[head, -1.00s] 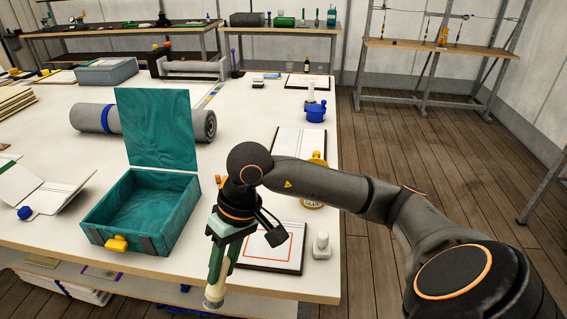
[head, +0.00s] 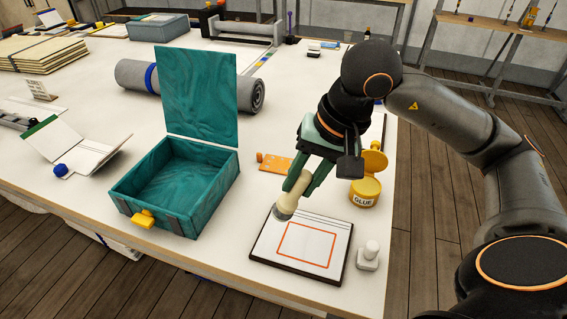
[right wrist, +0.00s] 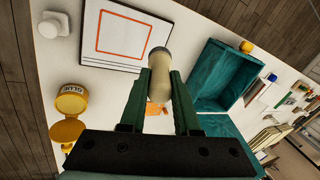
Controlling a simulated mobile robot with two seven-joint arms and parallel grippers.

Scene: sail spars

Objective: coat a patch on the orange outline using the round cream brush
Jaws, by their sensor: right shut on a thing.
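The orange outline (head: 306,245) is a rectangle on a white sheet on a dark-edged board (head: 268,240) near the table's front right. It also shows in the right wrist view (right wrist: 124,34). My right gripper (head: 295,185) is shut on the round cream brush (head: 289,196). The brush tilts downward, its grey end over the board's upper left corner, outside the outline. I cannot tell whether it touches the sheet. In the right wrist view the brush (right wrist: 159,80) sits between the green fingers. My left gripper is not in view.
A yellow glue pot (head: 365,192) with its lid open stands right of the gripper. A white knobbed block (head: 369,256) sits right of the board. An open teal box (head: 180,185) stands to the left, an orange piece (head: 272,163) behind. A grey roll (head: 135,75) lies farther back.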

